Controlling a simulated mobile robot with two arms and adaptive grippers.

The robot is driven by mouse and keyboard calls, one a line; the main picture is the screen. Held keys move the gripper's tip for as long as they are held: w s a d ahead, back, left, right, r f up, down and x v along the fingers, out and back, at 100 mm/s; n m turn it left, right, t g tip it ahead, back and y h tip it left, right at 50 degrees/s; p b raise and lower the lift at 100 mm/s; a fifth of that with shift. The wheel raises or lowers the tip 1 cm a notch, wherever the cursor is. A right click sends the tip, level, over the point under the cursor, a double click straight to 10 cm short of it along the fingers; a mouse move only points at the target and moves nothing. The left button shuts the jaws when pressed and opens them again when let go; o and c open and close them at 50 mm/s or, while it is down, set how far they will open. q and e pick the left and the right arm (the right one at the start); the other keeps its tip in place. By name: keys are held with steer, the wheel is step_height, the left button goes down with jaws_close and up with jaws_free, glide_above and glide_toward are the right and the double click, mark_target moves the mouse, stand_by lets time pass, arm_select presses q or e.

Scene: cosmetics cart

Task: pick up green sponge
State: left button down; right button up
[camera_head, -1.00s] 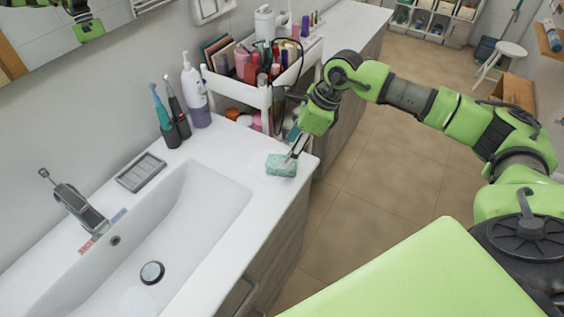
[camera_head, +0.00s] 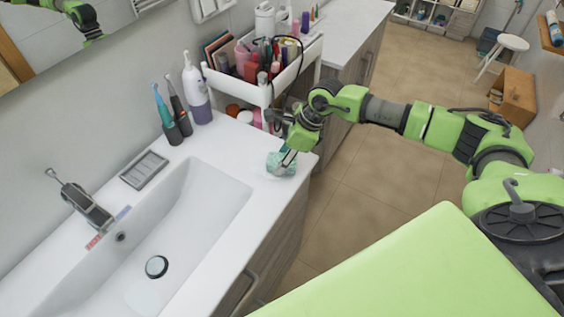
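The green sponge (camera_head: 279,166) is at the right front corner of the white sink counter. My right gripper (camera_head: 287,158) reaches down over it from behind and to the right. Its fingers are at the sponge, which looks squeezed and tilted between them and is partly hidden by them. Whether the sponge is clear of the counter I cannot tell. My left gripper is not in view.
A white cart (camera_head: 240,92) with cosmetics stands right behind the counter, close to my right gripper. Toothbrushes and a lotion bottle (camera_head: 196,90) stand at the wall. The soap dish (camera_head: 145,169) and basin (camera_head: 185,215) lie left. Open floor is at right.

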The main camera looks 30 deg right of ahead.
steer(key=shift+w, duration=0.15)
steer(key=shift+w+r+b, duration=0.1)
steer(key=shift+r+b, duration=0.55)
steer(key=shift+b, duration=0.1)
steer(key=s+a+r+b, duration=0.4)
steer(key=s+r+b, duration=0.2)
steer(key=s+r, duration=0.5)
steer(key=shift+s+r, duration=0.35)
steer(key=shift+s, duration=0.95)
steer(key=shift+o, duration=0.6)
